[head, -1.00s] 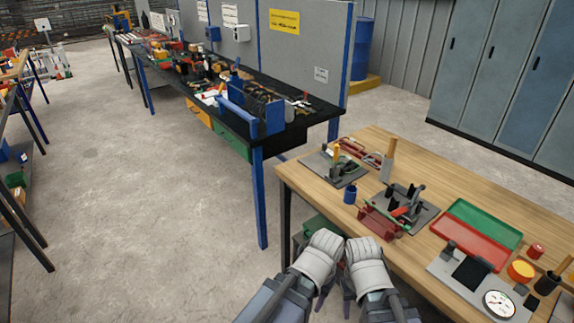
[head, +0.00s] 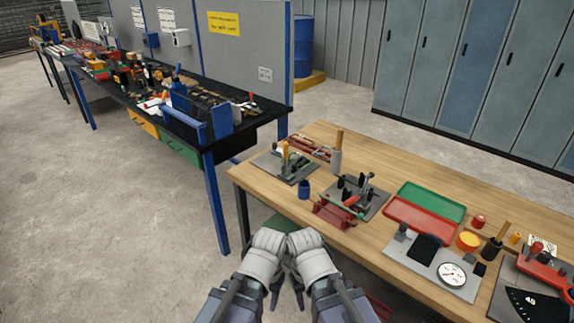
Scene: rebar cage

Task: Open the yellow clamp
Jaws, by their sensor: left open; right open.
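The clamp with the upright yellow handle (head: 286,153) stands on a grey plate (head: 272,165) at the left end of the wooden table. Its jaw is too small to make out. A second clamp with a red handle (head: 354,199) stands on another plate to its right. My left gripper (head: 274,296) and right gripper (head: 298,296) hang side by side in front of the table's near edge, below and apart from both clamps. Both are open and I see nothing in them; the fingers are partly hidden by my wrists.
On the wooden table (head: 345,243) stand a blue cup (head: 304,189), a dark red stand (head: 334,213), a red tray (head: 420,220), a green tray (head: 432,200) and a gauge plate (head: 412,258). A black workbench (head: 187,128) stands behind left. Grey lockers (head: 480,65) line the back right.

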